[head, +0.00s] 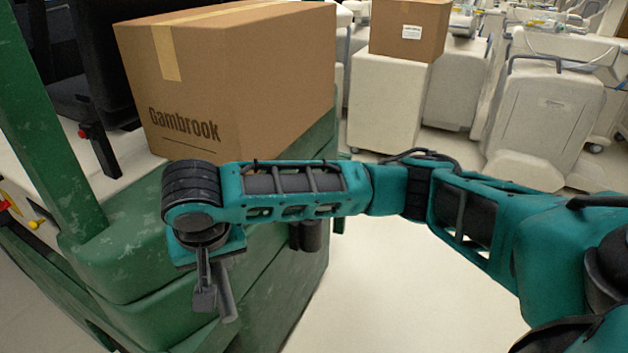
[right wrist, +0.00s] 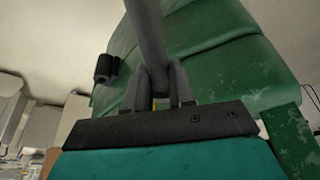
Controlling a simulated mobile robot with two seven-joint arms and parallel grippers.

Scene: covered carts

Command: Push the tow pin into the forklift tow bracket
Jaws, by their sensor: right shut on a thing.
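The tow pin (head: 226,300) is a plain grey rod. My right gripper (head: 206,296) is shut on it and holds it tilted beside the green rear of the forklift (head: 135,255). In the right wrist view the pin (right wrist: 149,38) rises between the two grey fingers (right wrist: 156,88). A dark, rounded fitting, which looks like the tow bracket (head: 310,237), sits on the forklift's green body, right of the pin and partly behind my arm. It also shows in the right wrist view (right wrist: 104,69), apart from the pin. My left gripper is not in view.
A large cardboard box marked Gambrook (head: 235,80) rests on the forklift, just behind my right arm. Covered carts (head: 545,110) and a smaller box (head: 409,32) stand at the back right. The pale floor (head: 385,290) is clear right of the forklift.

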